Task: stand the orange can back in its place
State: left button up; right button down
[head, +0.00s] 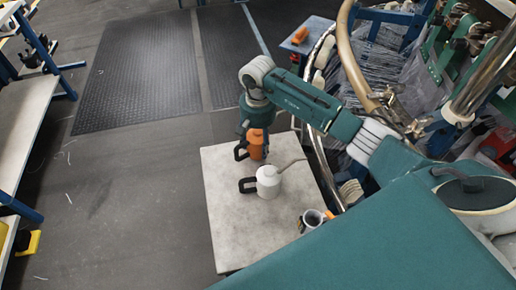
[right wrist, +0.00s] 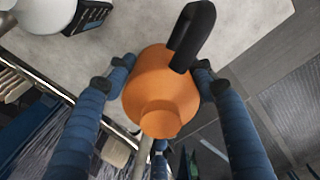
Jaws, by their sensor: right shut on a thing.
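My left gripper is not in view.
A white can (head: 268,182) with a long spout and black handle stands on the table, close in front of the orange can. The loom's curved rail (head: 352,60) rises at right. The table's near left is clear.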

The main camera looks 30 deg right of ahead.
aim_at(258, 133)
jog(key=shift+f, duration=0.75)
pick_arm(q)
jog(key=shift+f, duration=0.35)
pick_arm(e)
jog(key=shift+w+r, duration=0.1)
jog(key=c, duration=0.7)
grip_release()
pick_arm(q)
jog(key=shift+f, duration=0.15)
pick_arm(e)
notch_tip(258, 133, up, 12)
jog(key=p, duration=0.6)
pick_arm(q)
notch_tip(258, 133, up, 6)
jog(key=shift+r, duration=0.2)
